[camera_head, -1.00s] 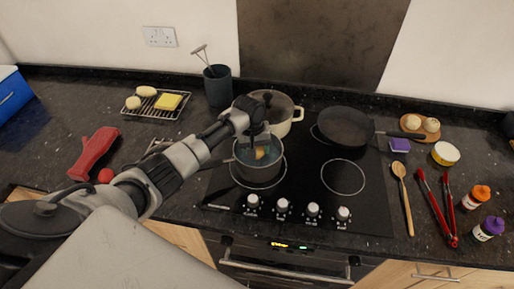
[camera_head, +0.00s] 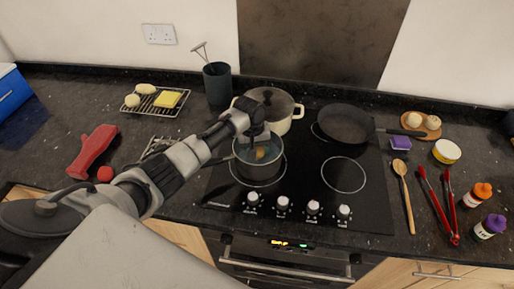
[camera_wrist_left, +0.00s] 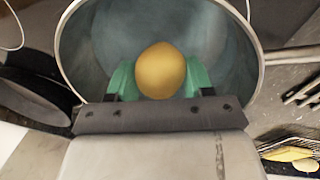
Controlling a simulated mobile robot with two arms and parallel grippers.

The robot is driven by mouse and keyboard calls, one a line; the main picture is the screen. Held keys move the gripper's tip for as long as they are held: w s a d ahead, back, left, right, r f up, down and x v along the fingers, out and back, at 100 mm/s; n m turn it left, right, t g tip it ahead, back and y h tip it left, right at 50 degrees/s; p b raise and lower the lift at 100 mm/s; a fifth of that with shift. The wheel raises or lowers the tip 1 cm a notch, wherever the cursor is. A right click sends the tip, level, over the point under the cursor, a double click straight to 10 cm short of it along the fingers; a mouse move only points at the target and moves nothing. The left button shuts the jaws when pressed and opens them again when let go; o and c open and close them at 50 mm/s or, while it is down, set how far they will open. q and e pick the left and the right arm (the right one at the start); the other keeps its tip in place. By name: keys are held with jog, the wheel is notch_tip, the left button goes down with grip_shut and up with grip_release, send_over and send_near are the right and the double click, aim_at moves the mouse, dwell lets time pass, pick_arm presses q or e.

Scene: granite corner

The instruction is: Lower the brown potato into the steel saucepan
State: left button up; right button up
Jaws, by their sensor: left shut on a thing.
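The steel saucepan (camera_head: 259,172) stands on the front left part of the hob; its rim and inner wall fill much of the left wrist view (camera_wrist_left: 236,60). My left gripper (camera_head: 260,146) points down into the saucepan's mouth. Its green fingers (camera_wrist_left: 160,80) are shut on the brown potato (camera_wrist_left: 160,70), one on each side. In the head view the potato (camera_head: 262,153) shows between the fingertips, inside the pan's outline. How far it is above the pan's bottom I cannot tell. My right gripper is not in view.
A lidded cream pot (camera_head: 277,109) stands close behind the saucepan. A black frying pan (camera_head: 345,125) is at the back right of the hob. A wire rack (camera_head: 158,101), a utensil holder (camera_head: 217,86) and a red mitt (camera_head: 93,152) are at left. The front right ring (camera_head: 343,175) is clear.

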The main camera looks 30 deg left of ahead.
pick_arm(q)
jog(key=shift+f+b, duration=1)
jog(key=shift+f, duration=0.8)
dwell(0.6)
jog(key=o, duration=1)
jog(key=shift+r, duration=0.1)
jog(key=r, duration=0.3)
jog(key=r+b, duration=0.1)
jog(key=r, duration=0.3)
jog(key=a+r, duration=0.1)
jog(key=r, duration=0.2)
jog(key=shift+s+a+r+b, duration=0.1)
jog(key=shift+s+r+b, duration=0.2)
jog(key=shift+s+b, duration=0.05)
jog(key=shift+s+f, duration=0.1)
